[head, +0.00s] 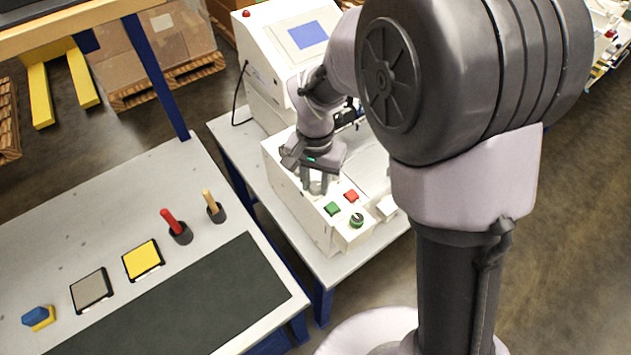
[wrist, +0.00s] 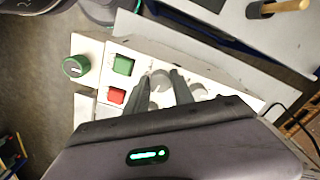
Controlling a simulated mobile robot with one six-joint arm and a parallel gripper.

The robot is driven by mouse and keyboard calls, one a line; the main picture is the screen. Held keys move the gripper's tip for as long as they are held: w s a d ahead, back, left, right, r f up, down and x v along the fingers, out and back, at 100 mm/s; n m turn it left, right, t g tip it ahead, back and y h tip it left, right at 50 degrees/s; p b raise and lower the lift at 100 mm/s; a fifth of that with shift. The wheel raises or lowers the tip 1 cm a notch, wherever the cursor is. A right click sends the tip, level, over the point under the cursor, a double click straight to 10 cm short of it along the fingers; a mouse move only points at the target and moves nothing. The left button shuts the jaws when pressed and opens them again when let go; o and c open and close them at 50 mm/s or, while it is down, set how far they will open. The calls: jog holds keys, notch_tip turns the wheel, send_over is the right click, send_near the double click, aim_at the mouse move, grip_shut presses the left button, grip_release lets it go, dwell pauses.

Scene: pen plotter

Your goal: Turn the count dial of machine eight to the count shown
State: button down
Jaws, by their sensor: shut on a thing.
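The white machine (head: 287,190) stands on a grey table, with a control panel on its near side. My gripper (head: 315,187) reaches down over this panel. In the wrist view its two fingers (wrist: 161,80) are shut on a pale round dial (wrist: 161,78), one finger on each side. The fingers partly hide the dial, and I cannot read its setting or any count. A second pale round part (wrist: 198,91) sits just right of the fingers. I cannot make out a machine number.
A green button (head: 332,208), a red button (head: 351,196) and a green knob (head: 357,220) sit beside my gripper. A white cabinet with a blue screen (head: 308,35) stands behind.

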aim_at(316, 186)
jog(key=c, duration=1.1)
grip_release()
notch_tip(316, 186, up, 17)
jog(key=p, duration=0.5)
jog(key=shift+r+p, duration=0.2)
jog(key=shift+p, duration=0.2)
